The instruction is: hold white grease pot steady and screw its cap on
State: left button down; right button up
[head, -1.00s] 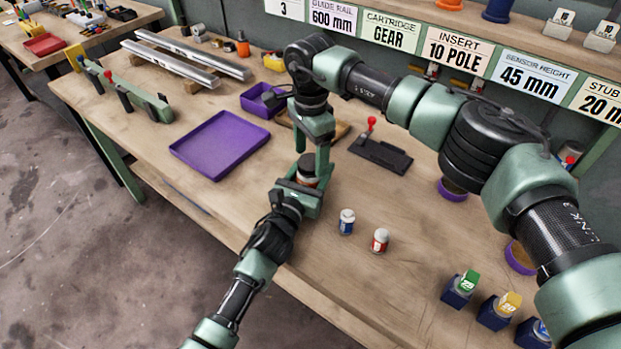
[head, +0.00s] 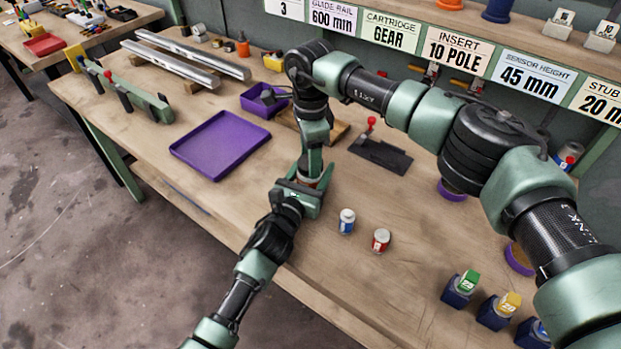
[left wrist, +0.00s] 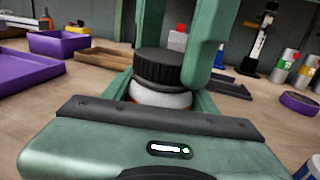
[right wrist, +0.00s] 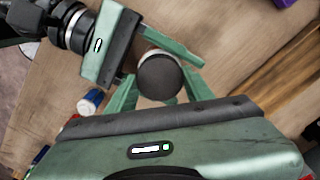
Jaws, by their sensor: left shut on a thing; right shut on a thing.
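The white grease pot (left wrist: 163,97) stands upright near the bench's front edge, between the fingers of my left gripper (head: 306,190), which is shut on it. Its ribbed black cap (left wrist: 158,67) sits level on top of the pot; how far it is threaded cannot be told. My right gripper (head: 312,168) points down from above and is shut on the cap, with its fingers on either side in the left wrist view. The cap's round dark top (right wrist: 160,77) shows between the fingers in the right wrist view. In the head view my right gripper mostly hides the cap.
A blue-and-white pot (head: 346,221) and a red-and-white pot (head: 381,240) stand close by on the right. A purple tray (head: 210,172) lies to the left. A black fixture with a red knob (head: 380,153) is behind right. Bare bench lies between.

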jog(key=m, duration=0.4)
jog(key=shift+m, duration=0.4)
jog(key=m, duration=0.6)
jog(key=shift+m, duration=0.4)
jog(key=m, duration=0.4)
jog(key=shift+m, duration=0.3)
jog(key=m, duration=0.4)
jog(key=shift+m, duration=0.4)
jog(key=o, duration=1.5)
jog(key=shift+o, duration=0.2)
jog(key=shift+r, duration=2.25)
